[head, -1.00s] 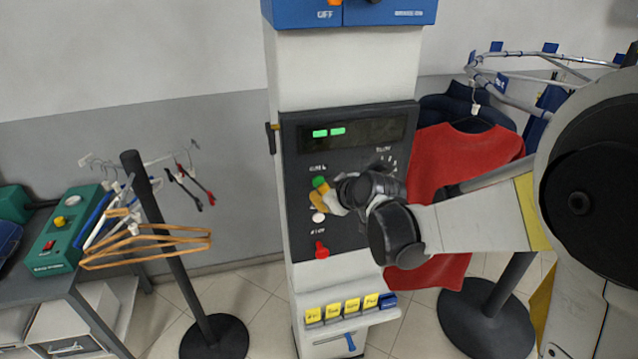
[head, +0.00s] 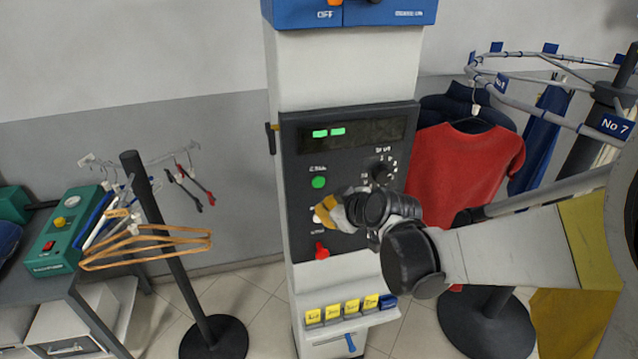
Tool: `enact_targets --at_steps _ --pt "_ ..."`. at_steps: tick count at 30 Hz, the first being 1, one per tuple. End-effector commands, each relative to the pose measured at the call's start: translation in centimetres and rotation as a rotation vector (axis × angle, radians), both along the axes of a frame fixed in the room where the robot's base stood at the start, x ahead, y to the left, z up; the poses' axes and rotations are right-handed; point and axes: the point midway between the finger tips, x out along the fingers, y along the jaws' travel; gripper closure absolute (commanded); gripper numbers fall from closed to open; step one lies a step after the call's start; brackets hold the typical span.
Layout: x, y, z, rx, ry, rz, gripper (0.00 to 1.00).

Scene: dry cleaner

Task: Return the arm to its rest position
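My gripper (head: 327,212) is in front of the lower middle of the black control panel (head: 300,218) on the white machine column (head: 278,90). Its yellowish fingers point left, and it covers part of the panel's labels and controls. I cannot tell whether the fingers are apart, and I see nothing held in them. My arm reaches in from the right edge. The round green button (head: 319,182) shows clear above the fingers, and a red knob (head: 321,251) shows below them. A black dial (head: 383,171) is at the panel's upper right.
A red sweater (head: 462,165) hangs on a rail (head: 520,100) behind my arm. A stand with wooden hangers (head: 150,243) is at left, beside a table with a green box (head: 68,230). Yellow tags (head: 333,312) line the column's ledge. Floor shows between stand and column.

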Motion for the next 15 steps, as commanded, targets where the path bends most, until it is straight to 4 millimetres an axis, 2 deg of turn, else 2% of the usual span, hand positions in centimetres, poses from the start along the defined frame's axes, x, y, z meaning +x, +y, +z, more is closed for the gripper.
enact_targets --at_steps 11,15 --pt "0.0 -0.1 -0.1 0.0 0.002 -0.002 1.0" --pt "-1.4 -1.4 -1.0 0.011 0.036 -0.043 1.0"
